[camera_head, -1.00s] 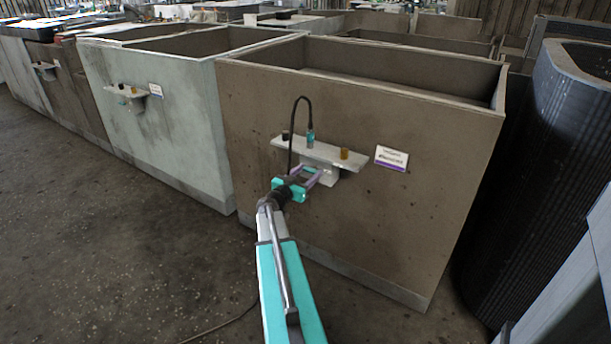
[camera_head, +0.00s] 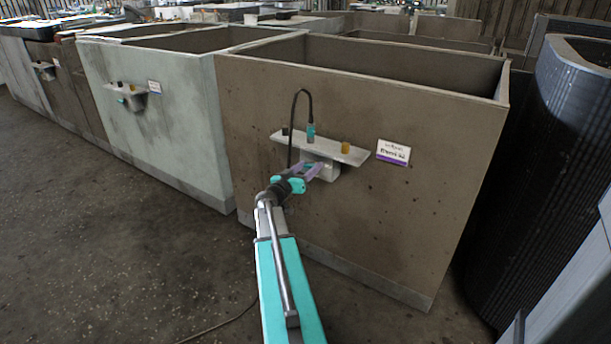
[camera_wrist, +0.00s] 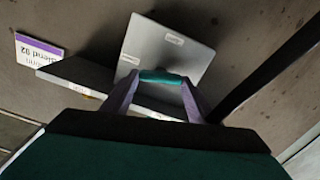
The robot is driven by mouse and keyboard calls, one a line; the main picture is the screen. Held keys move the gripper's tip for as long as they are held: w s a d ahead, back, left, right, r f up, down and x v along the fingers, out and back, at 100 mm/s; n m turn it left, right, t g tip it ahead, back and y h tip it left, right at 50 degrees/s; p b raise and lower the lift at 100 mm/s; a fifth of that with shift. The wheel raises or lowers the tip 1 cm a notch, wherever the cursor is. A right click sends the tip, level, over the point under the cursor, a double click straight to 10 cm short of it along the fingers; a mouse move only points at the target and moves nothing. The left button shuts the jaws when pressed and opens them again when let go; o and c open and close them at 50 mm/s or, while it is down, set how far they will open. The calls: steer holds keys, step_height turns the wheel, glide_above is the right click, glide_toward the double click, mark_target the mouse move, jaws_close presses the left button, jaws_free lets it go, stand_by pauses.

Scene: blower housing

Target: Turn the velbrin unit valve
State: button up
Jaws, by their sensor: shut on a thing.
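The brown blower housing (camera_head: 400,215) carries a grey shelf (camera_head: 335,151) with a pale box (camera_head: 329,174) under it. A teal valve handle (camera_wrist: 160,76) shows in the wrist view in front of the grey box face (camera_wrist: 168,50). My gripper (camera_head: 318,168) is at the box; its purple fingers are shut on the teal handle, one on each side. The handle is hidden in the head view.
A black cable (camera_head: 291,125) loops from the teal fitting (camera_head: 311,132) on the shelf down past my gripper's left side. A dark cap (camera_head: 286,132) and an amber cap (camera_head: 345,148) stand on the shelf. A pale green housing (camera_head: 165,135) stands left; a dark ribbed drum (camera_head: 545,170) stands right.

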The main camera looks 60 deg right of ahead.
steer(key=n+b, duration=0.2)
steer(key=shift+d+f+n+b, duration=0.1)
steer(key=shift+f+n+b, duration=0.1)
steer(key=shift+n+b, duration=0.15)
steer(key=n+b, duration=0.2)
steer(key=n, duration=0.1)
steer(key=shift+n, duration=0.35)
steer(key=n, duration=0.3)
steer(key=shift+b, duration=0.3)
steer(key=shift+n, duration=1.8)
steer(key=o, duration=1)
steer(key=shift+f, duration=0.1)
steer(key=shift+o, duration=0.2)
steer(key=shift+w, duration=0.1)
